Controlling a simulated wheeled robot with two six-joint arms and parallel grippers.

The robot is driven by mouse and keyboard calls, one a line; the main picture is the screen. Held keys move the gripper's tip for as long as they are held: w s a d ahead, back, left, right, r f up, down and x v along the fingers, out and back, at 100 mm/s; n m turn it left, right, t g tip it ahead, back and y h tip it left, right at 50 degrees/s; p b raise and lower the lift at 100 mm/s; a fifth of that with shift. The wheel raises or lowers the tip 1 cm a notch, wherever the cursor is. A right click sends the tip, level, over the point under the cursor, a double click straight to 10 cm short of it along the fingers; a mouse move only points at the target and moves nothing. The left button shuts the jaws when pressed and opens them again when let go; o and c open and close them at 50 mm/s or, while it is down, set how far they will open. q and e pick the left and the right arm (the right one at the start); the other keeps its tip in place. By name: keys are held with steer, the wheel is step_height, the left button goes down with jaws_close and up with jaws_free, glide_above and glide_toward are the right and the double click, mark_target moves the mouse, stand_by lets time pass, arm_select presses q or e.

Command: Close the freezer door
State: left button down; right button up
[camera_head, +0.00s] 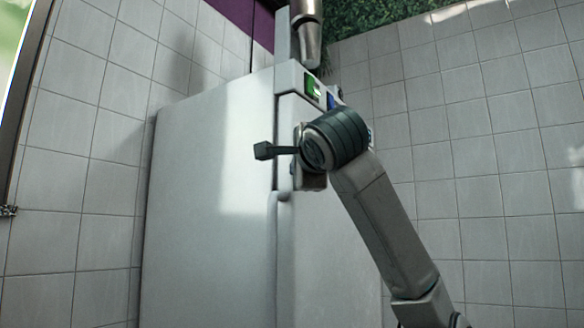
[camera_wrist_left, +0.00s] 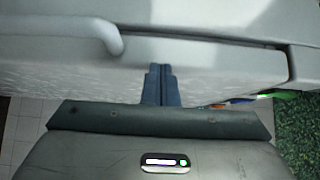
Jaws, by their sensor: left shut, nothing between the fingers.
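The white freezer (camera_head: 210,220) stands in the tiled corner in the head view. A long handle (camera_head: 279,245) runs down its front edge, and a dark seam runs beside the upper part of that edge. I cannot tell how far the door stands open. My left gripper (camera_head: 262,150) is shut and empty, pointing left above the handle, in front of the freezer. In the left wrist view its closed fingers (camera_wrist_left: 160,72) lie over the freezer's pale surface (camera_wrist_left: 200,65), with the handle (camera_wrist_left: 75,27) at upper left. Contact is unclear. My right gripper is out of view.
Small green (camera_head: 313,88) and blue (camera_head: 333,102) items sit on the freezer's upper front. A metal cylinder (camera_head: 307,35) shows above it. Tiled walls (camera_head: 480,140) stand on both sides, with greenery (camera_head: 375,14) at the top.

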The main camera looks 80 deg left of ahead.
arm_select(q)
steer(key=s+d+p, duration=0.3)
steer(key=s+d, duration=0.3)
steer(key=d, duration=0.1)
steer(key=shift+s+p, duration=0.15)
steer(key=shift+p, duration=0.15)
steer(key=shift+r, duration=0.1)
